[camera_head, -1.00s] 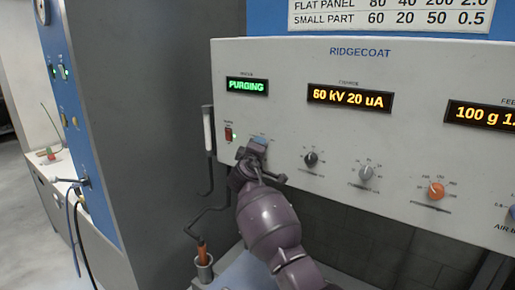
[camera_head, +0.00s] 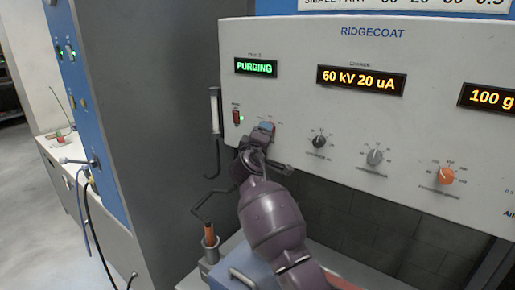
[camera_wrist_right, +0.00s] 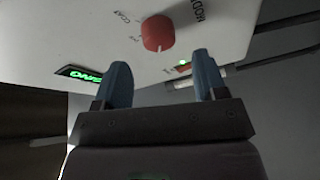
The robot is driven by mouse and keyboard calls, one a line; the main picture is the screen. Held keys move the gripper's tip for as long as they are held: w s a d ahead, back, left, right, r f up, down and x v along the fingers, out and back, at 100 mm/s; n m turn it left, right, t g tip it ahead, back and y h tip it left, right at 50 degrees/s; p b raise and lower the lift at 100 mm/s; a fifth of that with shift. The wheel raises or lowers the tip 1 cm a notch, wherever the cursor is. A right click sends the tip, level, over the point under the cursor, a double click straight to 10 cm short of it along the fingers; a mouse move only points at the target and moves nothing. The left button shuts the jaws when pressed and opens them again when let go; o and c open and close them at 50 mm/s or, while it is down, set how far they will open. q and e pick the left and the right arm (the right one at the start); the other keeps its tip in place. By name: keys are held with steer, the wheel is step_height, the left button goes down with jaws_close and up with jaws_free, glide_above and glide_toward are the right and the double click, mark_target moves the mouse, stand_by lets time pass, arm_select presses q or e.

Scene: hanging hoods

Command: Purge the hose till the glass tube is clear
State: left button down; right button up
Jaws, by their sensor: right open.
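The control panel's green display (camera_head: 256,67) reads PURGING; part of it shows in the right wrist view (camera_wrist_right: 80,75). The glass tube (camera_head: 214,110) hangs upright at the panel's left edge and looks pale; a pale tube also shows in the right wrist view (camera_wrist_right: 196,79). I cannot tell whether powder is left inside. The red switch (camera_head: 237,117) has a lit green lamp beside it. My right gripper (camera_head: 265,128) is at the panel right of that switch. Its blue fingers (camera_wrist_right: 160,80) are open, and a red knob (camera_wrist_right: 158,36) shows between and beyond them. My left gripper is not in view.
Orange digits show on the 60 kV 20 uA display (camera_head: 361,80). Black (camera_head: 319,141), grey (camera_head: 375,157) and orange (camera_head: 446,176) knobs line the panel to the right. A holder with an orange-handled item (camera_head: 210,238) stands below left. A grey cabinet wall (camera_head: 150,110) is at left.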

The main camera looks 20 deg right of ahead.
arm_select(q)
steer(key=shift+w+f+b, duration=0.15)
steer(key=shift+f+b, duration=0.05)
steer(key=shift+b, duration=0.15)
arm_select(e)
steer(key=v, duration=0.6)
steer(key=shift+s, duration=0.25)
steer(key=shift+s+a+f, duration=0.1)
steer(key=shift+a, duration=0.1)
